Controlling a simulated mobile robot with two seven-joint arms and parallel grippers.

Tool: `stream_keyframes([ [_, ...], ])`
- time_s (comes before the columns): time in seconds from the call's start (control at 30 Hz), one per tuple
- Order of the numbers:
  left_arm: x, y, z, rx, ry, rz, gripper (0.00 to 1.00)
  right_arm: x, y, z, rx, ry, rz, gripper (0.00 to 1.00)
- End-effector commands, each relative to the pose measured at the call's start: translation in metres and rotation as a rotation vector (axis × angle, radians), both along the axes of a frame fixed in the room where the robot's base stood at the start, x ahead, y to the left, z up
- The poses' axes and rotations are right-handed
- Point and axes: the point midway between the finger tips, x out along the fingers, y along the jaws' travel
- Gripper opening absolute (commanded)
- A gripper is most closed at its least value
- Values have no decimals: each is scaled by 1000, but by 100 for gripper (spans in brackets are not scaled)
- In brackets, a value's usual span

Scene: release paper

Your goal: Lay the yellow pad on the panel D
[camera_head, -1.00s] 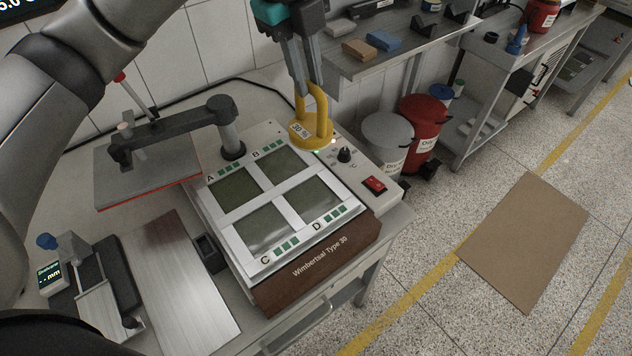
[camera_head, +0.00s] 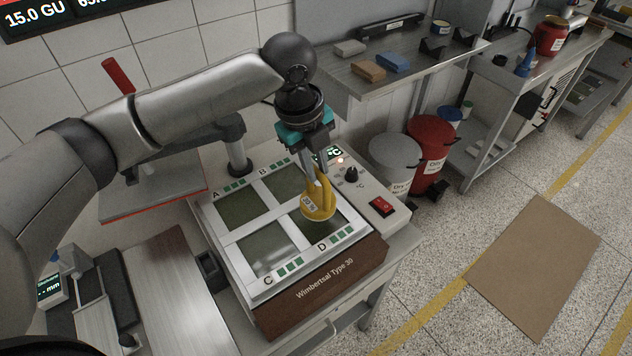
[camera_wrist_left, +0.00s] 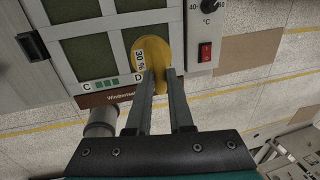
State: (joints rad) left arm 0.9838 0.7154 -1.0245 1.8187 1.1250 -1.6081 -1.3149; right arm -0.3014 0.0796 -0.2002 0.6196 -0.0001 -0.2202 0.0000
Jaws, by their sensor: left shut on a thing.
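The yellow pad (camera_head: 318,208) is a round weight-like piece with an upright handle and a label. My left gripper (camera_head: 318,178) is shut on its handle. In the head view the pad is over panel D (camera_head: 345,222), covering part of it; I cannot tell whether it touches. In the left wrist view the pad (camera_wrist_left: 151,50) is between the gripper fingers (camera_wrist_left: 160,75), beside the letter D. Panels A (camera_head: 240,208), B (camera_head: 287,183) and C (camera_head: 268,250) show bare. My right gripper is not in view.
The device has a brown front (camera_head: 325,285) and a red switch (camera_head: 382,206) at its right. A grey plate with a red edge (camera_head: 150,195) stands at left. A grey bin (camera_head: 393,160) and red bin (camera_head: 432,145) stand behind right. A brown mat (camera_head: 535,265) lies on the floor.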

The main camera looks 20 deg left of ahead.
Motion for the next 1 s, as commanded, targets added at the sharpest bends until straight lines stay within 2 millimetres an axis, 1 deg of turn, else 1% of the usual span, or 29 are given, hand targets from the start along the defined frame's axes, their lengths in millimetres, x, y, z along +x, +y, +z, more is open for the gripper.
stream_keyframes([
  [0.07, 1, -1, -1, -3, -5, -1, 0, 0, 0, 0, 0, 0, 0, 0],
  [0.17, 1, -1, -8, -4, -5, -1, 0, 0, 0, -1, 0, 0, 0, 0],
  [0.4, 1, -1, -40, -4, -5, 0, 0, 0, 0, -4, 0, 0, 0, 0],
  [0.83, 1, -1, -45, -3, -5, 0, 0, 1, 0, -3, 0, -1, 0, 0],
  [0.87, 0, 0, -47, 0, 0, 0, 23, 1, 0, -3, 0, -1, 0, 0],
  [1.0, 0, 0, -47, 0, 0, 0, 39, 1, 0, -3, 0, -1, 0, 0],
])
